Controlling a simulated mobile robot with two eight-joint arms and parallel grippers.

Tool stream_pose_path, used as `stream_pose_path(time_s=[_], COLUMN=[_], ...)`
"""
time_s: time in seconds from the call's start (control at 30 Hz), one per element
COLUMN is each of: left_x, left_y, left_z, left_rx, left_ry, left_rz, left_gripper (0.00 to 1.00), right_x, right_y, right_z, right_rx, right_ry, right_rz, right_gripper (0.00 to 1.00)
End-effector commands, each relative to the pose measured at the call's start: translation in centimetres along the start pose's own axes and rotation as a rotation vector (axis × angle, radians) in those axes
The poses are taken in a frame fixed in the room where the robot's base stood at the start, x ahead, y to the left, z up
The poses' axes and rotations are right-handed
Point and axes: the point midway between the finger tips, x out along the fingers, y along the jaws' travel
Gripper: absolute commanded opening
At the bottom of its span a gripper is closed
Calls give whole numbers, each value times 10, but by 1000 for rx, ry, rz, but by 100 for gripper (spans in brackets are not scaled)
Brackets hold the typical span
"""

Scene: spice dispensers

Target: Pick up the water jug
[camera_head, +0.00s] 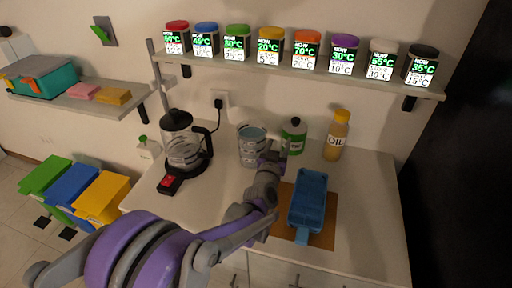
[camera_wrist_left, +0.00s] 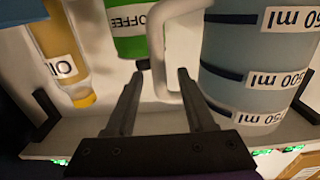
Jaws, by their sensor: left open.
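The water jug (camera_head: 251,147) stands upright on the counter in the head view, below the shelf, with blue-grey contents. In the left wrist view, which is upside down, the jug (camera_wrist_left: 262,65) fills the right side with its ml labels, and its white handle (camera_wrist_left: 157,55) shows in the middle. My left gripper (camera_head: 272,158) is at the jug's right side in the head view. In the left wrist view, the left gripper (camera_wrist_left: 161,75) is open, with the handle seen between its fingertips. I cannot tell whether they touch it. My right gripper is not in view.
A green coffee container (camera_head: 293,137) and an oil bottle (camera_head: 337,136) stand right of the jug. A coffee maker (camera_head: 183,145) stands left. A blue tray (camera_head: 308,205) lies in front on a brown board (camera_head: 327,233). Spice dispensers line the shelf (camera_head: 300,73) above.

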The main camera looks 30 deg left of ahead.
Motion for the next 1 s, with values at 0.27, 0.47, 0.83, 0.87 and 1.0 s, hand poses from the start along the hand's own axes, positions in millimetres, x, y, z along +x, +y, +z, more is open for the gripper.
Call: stream_pose_path(time_s=[0.27,0.47,0.83,0.87,1.0], left_x=[2,2,2,2,2], left_y=[0,0,0,0,0], left_z=[0,0,0,0,0], left_rx=[0,0,0,0,0], left_ry=[0,0,0,0,0], left_rz=[0,0,0,0,0], left_gripper=[51,15,0,0,0], right_x=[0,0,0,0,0], right_y=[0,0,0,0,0], right_z=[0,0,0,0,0], right_rx=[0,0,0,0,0], right_ry=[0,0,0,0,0], right_rz=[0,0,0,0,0], right_gripper=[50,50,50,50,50])
